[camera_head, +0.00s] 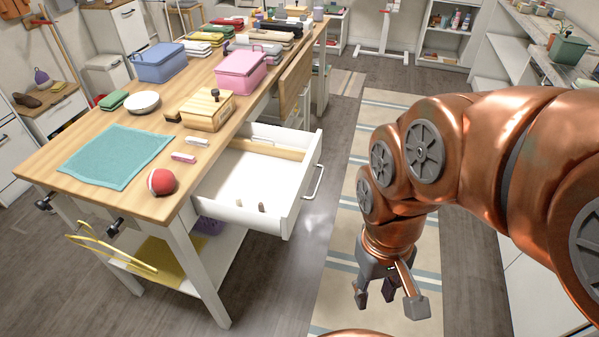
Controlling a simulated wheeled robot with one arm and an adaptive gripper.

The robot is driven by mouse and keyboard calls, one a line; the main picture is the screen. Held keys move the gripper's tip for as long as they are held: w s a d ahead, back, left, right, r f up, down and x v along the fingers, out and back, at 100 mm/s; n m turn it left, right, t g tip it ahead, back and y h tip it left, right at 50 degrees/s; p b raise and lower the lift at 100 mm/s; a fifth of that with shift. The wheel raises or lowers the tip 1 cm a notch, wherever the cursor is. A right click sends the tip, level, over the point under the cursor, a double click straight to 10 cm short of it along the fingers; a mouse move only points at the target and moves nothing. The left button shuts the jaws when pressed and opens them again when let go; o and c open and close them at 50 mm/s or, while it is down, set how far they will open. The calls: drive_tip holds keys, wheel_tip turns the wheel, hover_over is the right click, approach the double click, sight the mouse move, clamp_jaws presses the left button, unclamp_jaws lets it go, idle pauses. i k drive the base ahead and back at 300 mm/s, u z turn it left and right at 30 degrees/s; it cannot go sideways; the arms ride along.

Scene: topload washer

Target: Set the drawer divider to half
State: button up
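The white drawer (230,178) is pulled out from the right side of the wooden table. A light wooden divider (264,147) lies across it near its far end. Two small peg-like items (261,207) stand or lie on the drawer floor near the front corner; I cannot tell what they are. The drawer's bar handle (314,183) is on its right face. My gripper (388,300) hangs to the right of the drawer and apart from it, above the striped rug. Its fingers are spread and nothing is between them.
On the table (60,185) are a teal cloth (117,156), a red and white ball (161,181), a wooden box (207,110), a pink bin (241,70) and a blue bin (158,62). The striped rug (345,255) is clear right of the drawer.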

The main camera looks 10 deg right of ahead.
sight(251, 145)
drive_tip(key=u, duration=0.3)
drive_tip(key=i, duration=0.65)
drive_tip(key=u, duration=0.65)
